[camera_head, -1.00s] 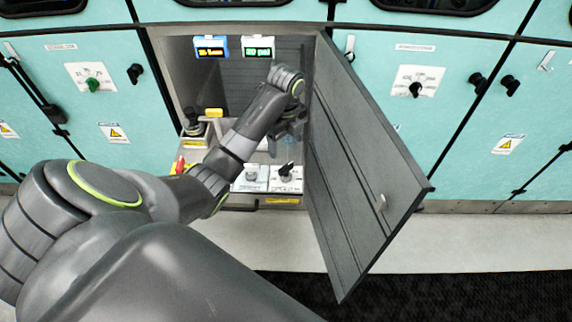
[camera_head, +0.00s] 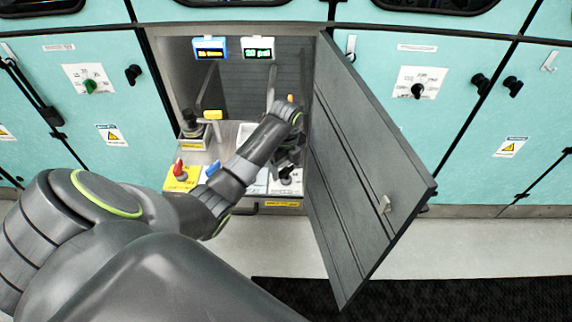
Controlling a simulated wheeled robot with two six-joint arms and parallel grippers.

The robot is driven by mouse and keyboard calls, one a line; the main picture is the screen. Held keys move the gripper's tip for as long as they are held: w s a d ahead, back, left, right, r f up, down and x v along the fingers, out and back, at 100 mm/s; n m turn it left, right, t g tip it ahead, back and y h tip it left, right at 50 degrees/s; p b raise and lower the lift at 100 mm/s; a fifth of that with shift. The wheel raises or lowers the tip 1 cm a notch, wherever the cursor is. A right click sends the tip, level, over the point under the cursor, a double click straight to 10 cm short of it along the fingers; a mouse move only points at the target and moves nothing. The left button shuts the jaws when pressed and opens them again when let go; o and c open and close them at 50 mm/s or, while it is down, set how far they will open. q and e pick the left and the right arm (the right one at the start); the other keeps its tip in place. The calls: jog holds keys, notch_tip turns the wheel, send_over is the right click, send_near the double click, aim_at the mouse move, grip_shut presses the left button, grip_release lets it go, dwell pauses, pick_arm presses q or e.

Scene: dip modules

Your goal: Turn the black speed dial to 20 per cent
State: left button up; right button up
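A black dial (camera_head: 286,175) sits on a white plate at the right front of the panel inside the open cabinet. It is partly covered by my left gripper (camera_head: 287,162). The dial's scale and pointer are too small and too covered to read. My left arm reaches in from the left, and its gripper points down just above or at the dial. I cannot tell whether it touches the dial or how far its fingers are apart. My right gripper is not in view.
The grey cabinet door (camera_head: 365,170) stands open close to the right of my arm. A red knob on a yellow plate (camera_head: 181,184), a blue handle (camera_head: 212,169) and a yellow-topped lever (camera_head: 213,114) stand left of my forearm. Two small displays, one blue-framed (camera_head: 210,48), hang above.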

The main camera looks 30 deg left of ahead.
pick_arm(q)
jog(key=c, duration=0.7)
jog(key=shift+r+n+p, duration=0.2)
jog(key=shift+n+p, duration=0.3)
jog(key=shift+p, duration=0.35)
jog(key=shift+c, duration=0.2)
jog(key=n+p, duration=0.5)
jog(key=p, duration=0.2)
jog(key=shift+n, duration=0.4)
jog(key=n+p, duration=0.3)
jog(key=n, duration=0.1)
jog(key=shift+p, duration=0.3)
jog(key=n+p, duration=0.2)
jog(key=n, duration=0.2)
jog(key=n+p, duration=0.1)
jog(key=n, duration=0.3)
jog(key=shift+f+n+p, duration=0.1)
jog(key=shift+n+p, duration=0.2)
jog(key=shift+p, duration=0.1)
jog(key=n+p, duration=0.1)
jog(key=n, duration=0.3)
jog(key=shift+n+p, duration=0.45)
jog(key=shift+n, duration=1.45)
jog(key=shift+f, duration=0.1)
